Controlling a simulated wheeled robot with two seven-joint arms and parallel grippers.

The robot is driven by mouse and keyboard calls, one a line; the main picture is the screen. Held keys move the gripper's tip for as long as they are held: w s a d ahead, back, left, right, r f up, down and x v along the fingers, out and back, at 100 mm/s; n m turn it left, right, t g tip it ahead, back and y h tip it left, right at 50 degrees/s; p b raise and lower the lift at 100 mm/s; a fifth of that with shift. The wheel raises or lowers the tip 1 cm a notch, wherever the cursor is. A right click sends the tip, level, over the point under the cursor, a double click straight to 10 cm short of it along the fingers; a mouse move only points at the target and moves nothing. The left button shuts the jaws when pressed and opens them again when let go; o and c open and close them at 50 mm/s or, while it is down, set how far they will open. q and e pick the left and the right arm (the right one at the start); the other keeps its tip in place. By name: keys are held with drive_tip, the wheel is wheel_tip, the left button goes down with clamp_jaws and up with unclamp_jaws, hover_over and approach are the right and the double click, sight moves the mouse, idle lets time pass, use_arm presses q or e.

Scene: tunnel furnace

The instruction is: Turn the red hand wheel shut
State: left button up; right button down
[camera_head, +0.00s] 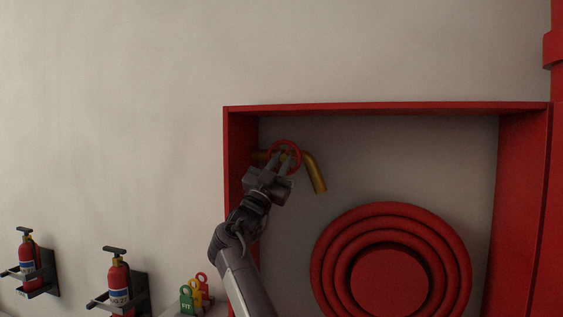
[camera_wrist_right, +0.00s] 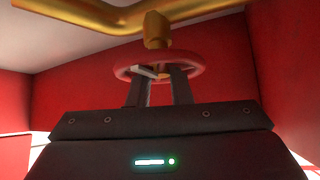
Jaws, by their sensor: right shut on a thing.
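The red hand wheel (camera_head: 285,143) sits at the upper left inside the red wall cabinet (camera_head: 390,107), on a brass valve with a bent pipe (camera_head: 315,172). My right gripper (camera_head: 283,160) reaches up to the wheel from below and is shut on it. In the right wrist view, the wheel (camera_wrist_right: 188,60) lies across my two fingertips (camera_wrist_right: 163,75), and the brass stem (camera_wrist_right: 157,32) rises behind it to the pipe. The gripper hides part of the wheel's lower side in the head view. My left gripper is not in view.
A coiled red hose (camera_head: 340,235) fills the cabinet's lower right. Two fire extinguishers (camera_head: 28,258) (camera_head: 119,282) hang on wall brackets at the lower left. Green, yellow and red tags (camera_head: 187,300) stand left of my right arm. The cabinet's left wall is close to the wheel.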

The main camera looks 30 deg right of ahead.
drive_tip(key=shift+m+g, duration=0.7)
drive_tip(key=c, duration=1.6)
unclamp_jaws()
drive_tip(key=shift+w, duration=0.1)
drive_tip(key=b+v, duration=0.3)
drive_tip(key=v, duration=0.5)
drive_tip(key=shift+d+b, duration=0.1)
drive_tip(key=shift+b, duration=0.2)
drive_tip(key=shift+f, duration=0.1)
